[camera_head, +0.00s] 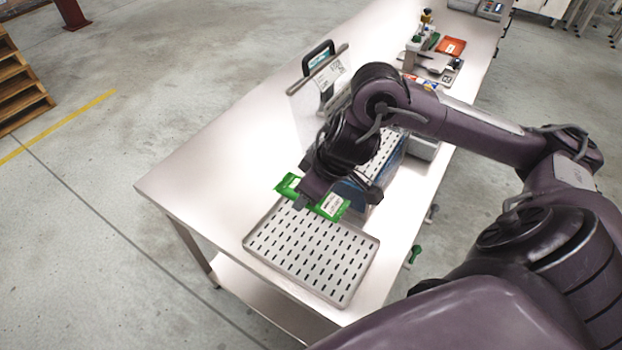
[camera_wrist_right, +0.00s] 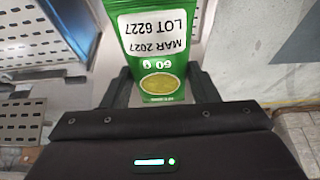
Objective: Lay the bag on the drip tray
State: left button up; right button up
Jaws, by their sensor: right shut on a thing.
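The green bag (camera_head: 331,207) has a white label and is held in my right gripper (camera_head: 311,197), near the far edge of the drip tray. The drip tray (camera_head: 312,252) is a slotted metal tray at the near end of the bench, with nothing lying on it. The bag seems to be above the tray; the height gap is hard to judge. In the right wrist view the bag (camera_wrist_right: 155,50) sits between the two fingers, its label with printed date and lot number upside down. The gripper covers the bag's middle in the head view. My left gripper is not in view.
A black-handled stand (camera_head: 318,58) with a printed card is farther back. Small items and a red packet (camera_head: 450,46) lie at the far end. The bench's left side (camera_head: 215,160) is clear.

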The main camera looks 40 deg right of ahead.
jog(key=b, duration=0.5)
send_over(306, 242)
jog(key=s, duration=0.2)
jog(key=f, duration=1.4)
jog(key=shift+w+d+f, duration=0.1)
jog(key=shift+w+d, duration=0.15)
jog(key=shift+f+b, duration=0.55)
jog(key=shift+f, duration=1.95)
jog(key=shift+f, duration=0.15)
jog(key=o, duration=1)
